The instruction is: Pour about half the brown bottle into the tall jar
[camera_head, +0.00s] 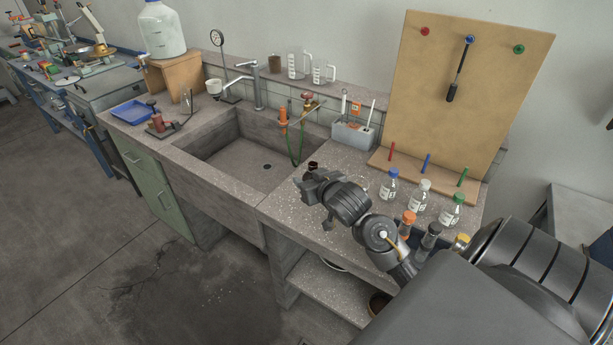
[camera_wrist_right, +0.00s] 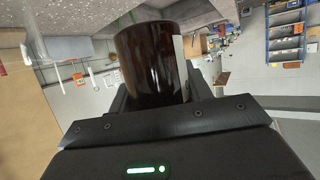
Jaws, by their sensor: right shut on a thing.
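My right gripper (camera_head: 308,184) is shut on the brown bottle (camera_head: 313,166) over the bench right of the sink. In the head view only a small dark part of the bottle shows past the gripper. In the right wrist view the brown bottle (camera_wrist_right: 148,62) fills the space between the fingers, with a pale label edge at its right side. I cannot tell its fill level. A clear narrow glass vessel (camera_head: 187,101) stands left of the sink; I cannot tell whether it is the tall jar. My left gripper is not in view.
The sink (camera_head: 238,160) lies left of my right gripper. Bottles with blue (camera_head: 389,186), white (camera_head: 421,195) and green (camera_head: 452,209) caps stand on the right. A grey caddy (camera_head: 352,136) and a leaning pegboard (camera_head: 470,100) are behind. Two measuring jugs (camera_head: 298,66) stand on the back ledge.

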